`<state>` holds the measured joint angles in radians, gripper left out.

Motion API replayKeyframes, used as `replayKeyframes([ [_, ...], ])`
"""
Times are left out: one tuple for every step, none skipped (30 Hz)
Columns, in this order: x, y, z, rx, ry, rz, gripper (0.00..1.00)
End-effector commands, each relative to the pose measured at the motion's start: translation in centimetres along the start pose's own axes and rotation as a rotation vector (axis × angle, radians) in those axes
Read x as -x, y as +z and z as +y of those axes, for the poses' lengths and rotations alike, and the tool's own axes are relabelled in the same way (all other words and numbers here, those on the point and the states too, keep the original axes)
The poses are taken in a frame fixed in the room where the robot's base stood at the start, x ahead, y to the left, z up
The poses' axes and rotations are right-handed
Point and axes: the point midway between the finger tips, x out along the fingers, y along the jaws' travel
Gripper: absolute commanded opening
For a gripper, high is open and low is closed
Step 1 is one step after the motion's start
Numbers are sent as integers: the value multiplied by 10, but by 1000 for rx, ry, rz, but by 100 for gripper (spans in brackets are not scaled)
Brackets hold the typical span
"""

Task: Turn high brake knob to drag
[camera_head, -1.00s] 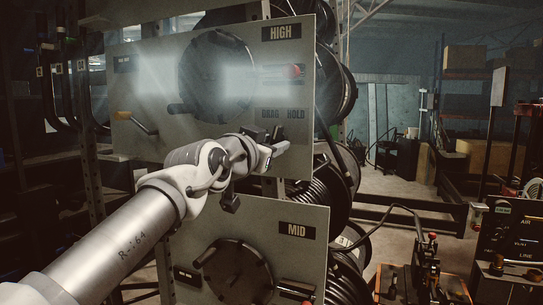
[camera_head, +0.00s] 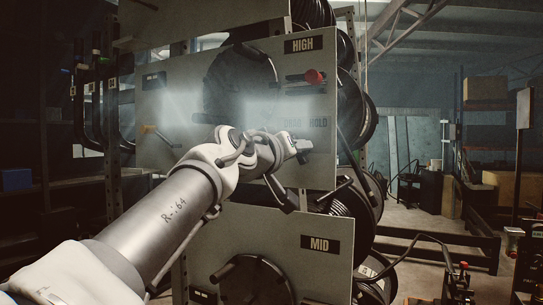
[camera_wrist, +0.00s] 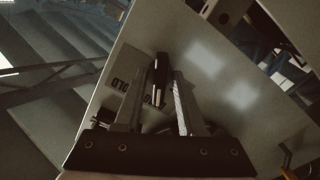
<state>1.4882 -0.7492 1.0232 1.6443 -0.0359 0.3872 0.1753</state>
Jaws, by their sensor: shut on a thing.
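The high panel (camera_head: 160,105) bears the HIGH label (camera_head: 304,44) and, lower down, the DRAG (camera_head: 293,122) and HOLD (camera_head: 318,121) labels. My gripper (camera_head: 301,150) is at the panel face just below these two labels. In the wrist view my gripper (camera_wrist: 164,85) points at the panel, with its fingers close around a small dark part, the high brake knob (camera_wrist: 161,66). The fingers hide most of the knob, so its exact pointing cannot be read. The HOLD lettering (camera_wrist: 123,85) shows upside down beside the fingers.
A red-knobbed lever (camera_head: 315,77) sticks out above the labels. A dark reel disc (camera_head: 240,80) and a yellow-handled crank (camera_head: 157,133) are to the left. The MID panel (camera_head: 318,244) is below. Hose reels (camera_head: 362,200) stand at the right edge; open floor lies beyond.

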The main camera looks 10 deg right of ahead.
Motion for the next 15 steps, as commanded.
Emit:
replayKeyframes([
  [0,0,0,11,0,0,0],
  [0,0,0,18,0,0,0],
  [0,0,0,26,0,0,0],
  [0,0,0,31,1,0,0],
  [0,0,0,36,1,0,0],
  [0,0,1,40,1,0,0],
  [0,0,1,43,1,0,0],
  [0,0,1,45,1,0,0],
  [0,0,1,46,1,0,0],
  [0,0,1,47,1,0,0],
  [0,0,1,47,1,0,0],
  [0,0,1,47,1,0,0],
  [0,0,1,47,1,0,0],
  [0,0,1,47,1,0,0],
  [0,0,1,47,1,0,0],
])
